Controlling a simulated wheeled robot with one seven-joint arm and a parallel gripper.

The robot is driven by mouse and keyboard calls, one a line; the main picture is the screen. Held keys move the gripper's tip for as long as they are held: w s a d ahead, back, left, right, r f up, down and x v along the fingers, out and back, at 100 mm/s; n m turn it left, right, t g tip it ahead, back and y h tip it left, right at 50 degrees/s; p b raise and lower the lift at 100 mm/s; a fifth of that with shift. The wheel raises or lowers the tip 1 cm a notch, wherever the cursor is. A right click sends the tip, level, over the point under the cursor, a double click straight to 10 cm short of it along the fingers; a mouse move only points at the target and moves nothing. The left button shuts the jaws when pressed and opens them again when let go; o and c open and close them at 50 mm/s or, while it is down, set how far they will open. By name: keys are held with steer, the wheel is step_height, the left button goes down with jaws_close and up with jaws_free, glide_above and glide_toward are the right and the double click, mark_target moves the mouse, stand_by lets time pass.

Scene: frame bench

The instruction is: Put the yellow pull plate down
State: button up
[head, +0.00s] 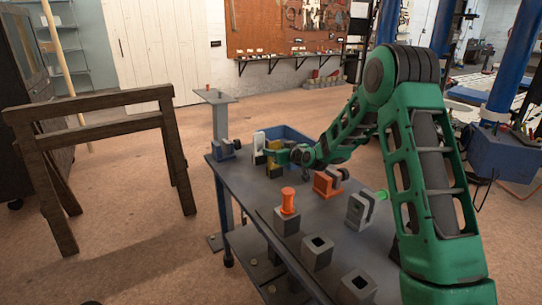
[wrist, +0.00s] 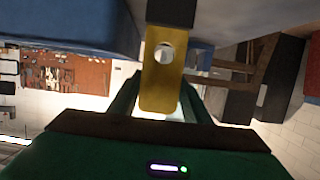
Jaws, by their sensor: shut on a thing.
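The yellow pull plate (wrist: 158,95) is an upright-looking flat plate with a round hole, seen close up in the wrist view. My gripper (wrist: 157,112) is shut on it, with the green fingers on either side. The plate's far end meets a dark block (wrist: 171,12); I cannot tell whether it is seated in it or only in front of it. In the head view the plate (head: 271,160) shows small and yellow at my gripper (head: 277,154), over the far part of the grey table (head: 312,214). The gripper partly hides it.
A white piece (head: 259,141) stands just left of the plate, and a blue bin (head: 291,134) behind. An orange clamp-like block (head: 327,182), an orange knob on a grey block (head: 288,202) and a grey piece with a green rod (head: 361,209) stand nearer. Bare tabletop lies between them.

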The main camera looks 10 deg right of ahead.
steer(key=shift+f, duration=0.4)
steer(key=shift+f, duration=0.1)
steer(key=o, duration=1.3)
steer(key=shift+o, duration=0.2)
steer(key=v, duration=1.2)
steer(key=shift+d, duration=0.1)
